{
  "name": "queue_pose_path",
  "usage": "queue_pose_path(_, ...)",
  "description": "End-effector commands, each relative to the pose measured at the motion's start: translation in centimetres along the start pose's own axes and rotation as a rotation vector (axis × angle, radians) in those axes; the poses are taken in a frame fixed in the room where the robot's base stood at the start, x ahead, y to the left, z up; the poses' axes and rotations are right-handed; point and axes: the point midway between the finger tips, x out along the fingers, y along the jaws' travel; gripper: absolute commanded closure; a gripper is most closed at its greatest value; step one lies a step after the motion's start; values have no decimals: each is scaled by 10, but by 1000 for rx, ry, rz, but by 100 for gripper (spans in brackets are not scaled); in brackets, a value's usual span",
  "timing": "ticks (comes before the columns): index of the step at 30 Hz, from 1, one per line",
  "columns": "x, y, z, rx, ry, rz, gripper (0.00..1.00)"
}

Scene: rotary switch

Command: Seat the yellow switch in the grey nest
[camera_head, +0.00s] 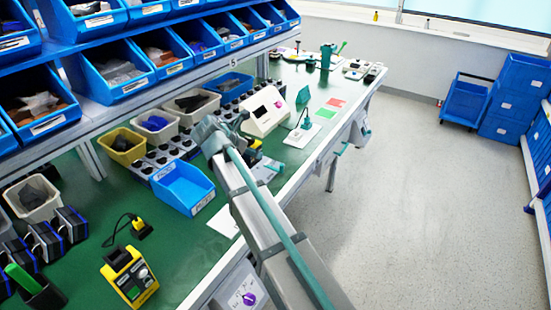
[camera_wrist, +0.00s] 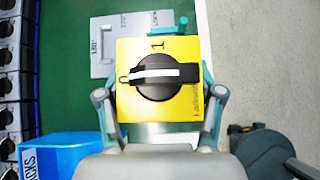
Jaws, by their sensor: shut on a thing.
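The yellow switch (camera_wrist: 185,50) has a square yellow face marked "1" and a black knob with a white stripe. My gripper (camera_wrist: 160,100) is shut on it, one finger at each side, and holds it face to the wrist camera. In the head view the switch (camera_head: 256,143) shows only as a small yellow and black patch by my gripper (camera_head: 250,148). A grey plate (camera_wrist: 103,62) with lettering and a handle-like outline lies beyond the switch; it may be the grey nest. A grey plate also shows in the head view (camera_head: 270,168). The switch hides part of the plate.
A blue bin (camera_head: 183,190) stands on the green bench left of my arm; it also shows in the wrist view (camera_wrist: 60,158). A white box (camera_head: 264,112) stands behind. Racks of black round parts (camera_wrist: 7,85) line the left. Open floor lies right.

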Motion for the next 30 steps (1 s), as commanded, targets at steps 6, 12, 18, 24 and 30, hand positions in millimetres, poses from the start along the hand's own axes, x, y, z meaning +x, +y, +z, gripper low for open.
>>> queue_pose_path(6,7,16,5,-48,-3,21,77)
queue_pose_path(12,37,46,12,-52,-2,20,77)
queue_pose_path(18,73,79,18,-51,-2,19,77)
queue_pose_path(24,109,97,6,-51,-2,20,77)
queue_pose_path(30,126,105,0,-51,-3,21,77)
